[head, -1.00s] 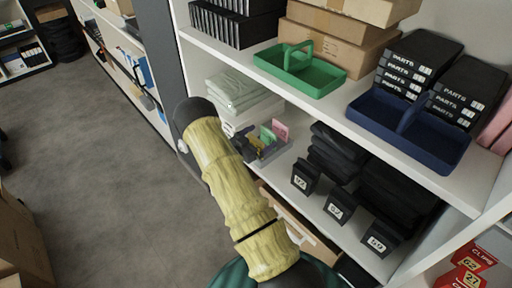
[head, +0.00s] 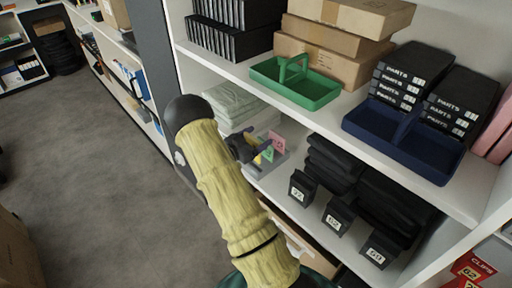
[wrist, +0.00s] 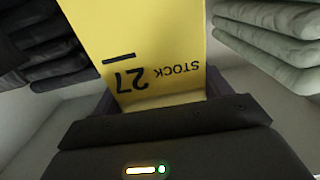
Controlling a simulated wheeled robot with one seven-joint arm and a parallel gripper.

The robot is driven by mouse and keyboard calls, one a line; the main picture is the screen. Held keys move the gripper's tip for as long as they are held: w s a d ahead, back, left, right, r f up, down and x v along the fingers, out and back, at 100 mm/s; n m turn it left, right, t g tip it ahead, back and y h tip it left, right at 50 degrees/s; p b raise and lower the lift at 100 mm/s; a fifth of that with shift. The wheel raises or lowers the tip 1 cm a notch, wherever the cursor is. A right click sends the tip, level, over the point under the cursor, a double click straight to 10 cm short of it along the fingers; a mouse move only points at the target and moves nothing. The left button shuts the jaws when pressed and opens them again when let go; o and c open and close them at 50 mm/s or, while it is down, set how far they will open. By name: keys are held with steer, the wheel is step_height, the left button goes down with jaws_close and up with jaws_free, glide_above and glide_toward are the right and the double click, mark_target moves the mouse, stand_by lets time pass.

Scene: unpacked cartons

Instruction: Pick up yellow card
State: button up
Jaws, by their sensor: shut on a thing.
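The yellow card (wrist: 165,45) fills the middle of the wrist view, with "STOCK 27" printed on it, upside down. My gripper (wrist: 160,98) is shut on its lower edge. In the head view my gripper (head: 243,149) is at the small card holder (head: 264,168) on the middle shelf, and only a small piece of the yellow card (head: 257,160) shows. A green card (head: 267,153) and a pink card (head: 278,144) stand in the holder beside it. Whether the yellow card is clear of the holder cannot be told.
Pale folded cloths (head: 233,100) lie behind the holder, and black folded cloths (head: 332,162) to its right. Small black number signs (head: 301,188) stand along the shelf edge. A green tray (head: 296,84) and a blue tray (head: 403,140) sit on the shelf above. The floor at left is clear.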

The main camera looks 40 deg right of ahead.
steer(key=shift+r, duration=2)
